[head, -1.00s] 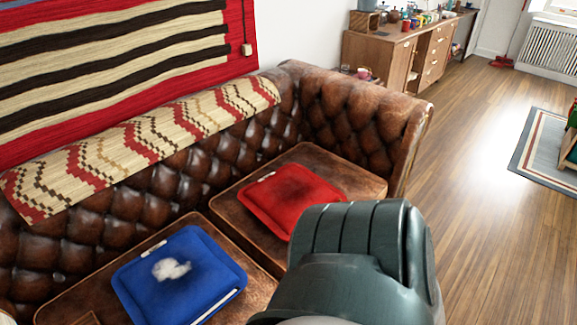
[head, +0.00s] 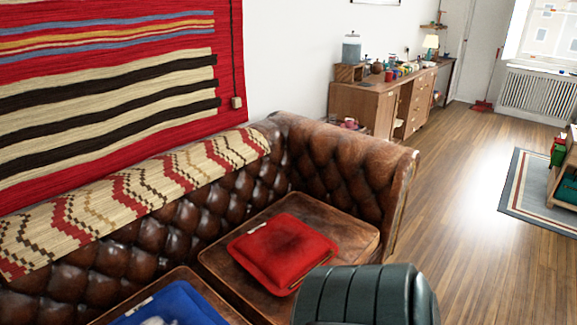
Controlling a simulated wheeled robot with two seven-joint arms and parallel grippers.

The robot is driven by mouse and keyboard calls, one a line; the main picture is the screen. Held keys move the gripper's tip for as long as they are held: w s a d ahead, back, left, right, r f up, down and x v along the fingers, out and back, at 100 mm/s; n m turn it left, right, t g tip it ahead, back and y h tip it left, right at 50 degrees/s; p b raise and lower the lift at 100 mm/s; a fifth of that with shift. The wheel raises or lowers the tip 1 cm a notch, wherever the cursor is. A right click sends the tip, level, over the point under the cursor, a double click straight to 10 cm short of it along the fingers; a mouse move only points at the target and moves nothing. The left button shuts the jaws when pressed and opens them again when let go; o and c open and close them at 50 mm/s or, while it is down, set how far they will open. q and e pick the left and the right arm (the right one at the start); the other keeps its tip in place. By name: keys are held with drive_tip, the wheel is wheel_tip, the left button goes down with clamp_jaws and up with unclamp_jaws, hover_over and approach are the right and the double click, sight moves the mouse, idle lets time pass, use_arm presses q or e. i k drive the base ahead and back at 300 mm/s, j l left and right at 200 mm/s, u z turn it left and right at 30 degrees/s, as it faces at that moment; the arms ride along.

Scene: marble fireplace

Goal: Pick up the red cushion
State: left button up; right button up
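The red cushion (head: 281,251) lies flat on the right seat of the brown leather sofa (head: 340,170). It has a dark smudge in its middle and a small pale tag at its far edge. Neither gripper's fingers show in the head view, so nothing is seen touching the cushion.
A blue cushion (head: 172,307) lies on the left seat, cut off by the bottom edge. A patterned throw (head: 130,205) covers the sofa back. A wooden sideboard (head: 365,108) with small items stands behind. Open wooden floor (head: 455,190) lies right of the sofa, with a rug (head: 535,195) beyond.

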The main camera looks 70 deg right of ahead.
sight(279, 251)
drive_tip(key=j+z, duration=0.1)
drive_tip(key=z, duration=2.05)
